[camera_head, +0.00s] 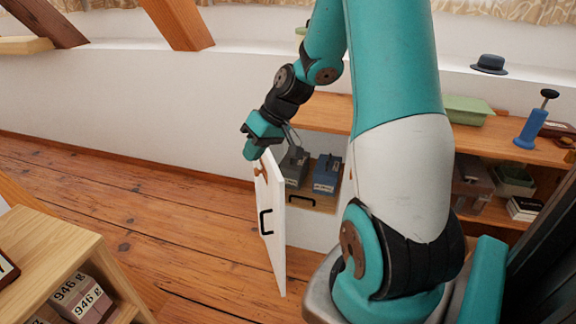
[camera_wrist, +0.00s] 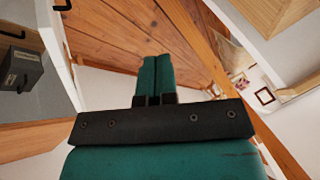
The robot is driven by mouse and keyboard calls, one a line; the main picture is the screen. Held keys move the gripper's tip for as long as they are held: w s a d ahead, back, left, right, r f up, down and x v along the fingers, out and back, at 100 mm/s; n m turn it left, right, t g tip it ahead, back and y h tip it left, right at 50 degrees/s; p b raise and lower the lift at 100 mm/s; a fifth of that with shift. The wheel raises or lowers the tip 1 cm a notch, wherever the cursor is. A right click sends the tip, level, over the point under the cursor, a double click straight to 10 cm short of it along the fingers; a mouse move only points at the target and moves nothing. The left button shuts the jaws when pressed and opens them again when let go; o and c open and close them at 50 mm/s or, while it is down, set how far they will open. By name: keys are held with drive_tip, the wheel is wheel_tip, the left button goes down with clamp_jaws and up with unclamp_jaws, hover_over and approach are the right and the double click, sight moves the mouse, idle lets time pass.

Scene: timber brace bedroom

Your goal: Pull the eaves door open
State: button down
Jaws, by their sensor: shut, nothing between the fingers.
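The white eaves door (camera_head: 270,225) stands swung out from the low wall, seen nearly edge-on in the head view. It has a black bar handle (camera_head: 265,223) on its face and a small wooden piece (camera_head: 260,171) near its top. My gripper (camera_head: 251,153) is at the door's top edge, beside its upper corner; I cannot tell whether it touches. Its teal fingers are shut together and empty in the wrist view (camera_wrist: 155,75). The handle is below the gripper and not held.
Inside the opening are a dark grey box (camera_head: 294,168) and a blue box (camera_head: 326,174). A wooden shelf unit (camera_head: 40,240) stands at the lower left. The plank floor (camera_head: 150,205) left of the door is clear.

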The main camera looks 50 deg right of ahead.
drive_tip(key=s+d+f+m+t+h+p, duration=0.1)
drive_tip(key=s+d+f+m, duration=0.2)
drive_tip(key=d, duration=0.7)
drive_tip(key=s+d+f+m+t+h+p, duration=0.15)
drive_tip(key=s+d+f, duration=0.3)
drive_tip(key=d, duration=0.55)
drive_tip(key=w+a+f, duration=0.5)
drive_tip(key=w+f, duration=0.3)
drive_tip(key=shift+w+a, duration=0.15)
drive_tip(key=shift+a, duration=0.1)
